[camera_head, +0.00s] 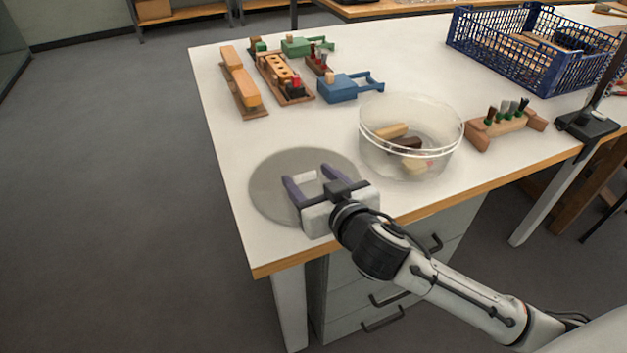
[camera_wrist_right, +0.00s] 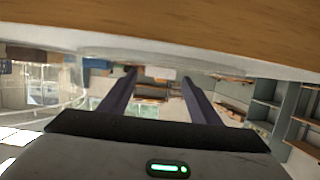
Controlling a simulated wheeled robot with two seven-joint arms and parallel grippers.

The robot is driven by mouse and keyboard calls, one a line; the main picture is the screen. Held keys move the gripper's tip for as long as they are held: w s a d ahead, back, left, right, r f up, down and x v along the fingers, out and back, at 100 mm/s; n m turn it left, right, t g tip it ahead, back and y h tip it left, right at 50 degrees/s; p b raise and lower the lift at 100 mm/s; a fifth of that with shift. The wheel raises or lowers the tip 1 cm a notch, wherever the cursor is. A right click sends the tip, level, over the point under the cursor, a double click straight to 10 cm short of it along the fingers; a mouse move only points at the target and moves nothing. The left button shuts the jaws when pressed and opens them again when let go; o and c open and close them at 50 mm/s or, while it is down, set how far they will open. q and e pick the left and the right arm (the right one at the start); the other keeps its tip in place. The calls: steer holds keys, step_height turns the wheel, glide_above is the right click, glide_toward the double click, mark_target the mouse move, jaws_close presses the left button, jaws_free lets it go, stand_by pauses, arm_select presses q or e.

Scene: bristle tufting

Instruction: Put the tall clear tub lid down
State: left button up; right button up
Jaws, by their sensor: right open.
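The round, greyish see-through lid (camera_head: 266,188) lies flat on the white table near its front left corner. A small pale block, apparently its handle, shows between my right gripper's fingers. My right gripper (camera_head: 306,175) is over the lid's right part with its two purple fingers spread apart on either side of that block. In the right wrist view, the fingers (camera_wrist_right: 158,72) are also apart, and the lid (camera_wrist_right: 175,58) shows edge-on as a thin grey band. The clear tub (camera_head: 440,148) stands open to the right, with several wooden pieces inside. My left gripper is out of view.
Behind stand brush blocks on boards (camera_head: 240,85), a blue clamp-like tool (camera_head: 345,87) and a green one (camera_head: 305,46). A blue crate (camera_head: 500,55) is at the back right. A wooden holder with brushes (camera_head: 500,127) stands right of the tub. The table's wooden front edge is close.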

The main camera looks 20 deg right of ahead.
steer(key=v, duration=1.1)
steer(key=shift+s+r, duration=0.15)
steer(key=shift+s, duration=0.3)
